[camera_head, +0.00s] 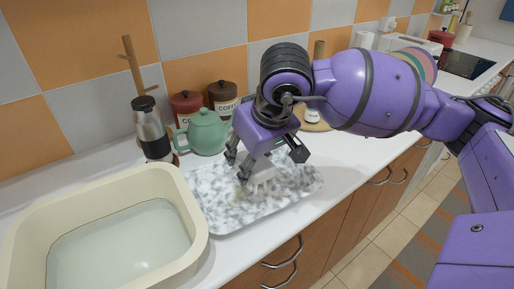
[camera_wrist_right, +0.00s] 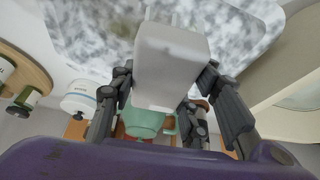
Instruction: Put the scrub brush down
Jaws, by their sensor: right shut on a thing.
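My right gripper (camera_head: 264,163) is over the marbled grey-white tray (camera_head: 222,217) on the counter, pointing down. Its dark fingers are shut on the scrub brush (camera_head: 262,176), a pale block with bristles at its lower side. In the right wrist view the brush (camera_wrist_right: 170,65) sits between the two fingers as a light grey body, with the tray (camera_wrist_right: 80,30) beyond it. The brush is low over the tray's middle; I cannot tell whether the bristles touch it. A faint greenish smudge (camera_head: 240,193) shows on the tray beside the brush. My left gripper is not in view.
A cream basin of water (camera_head: 195,215) stands left of the tray. The tray's right part and the counter's front edge strip are clear.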

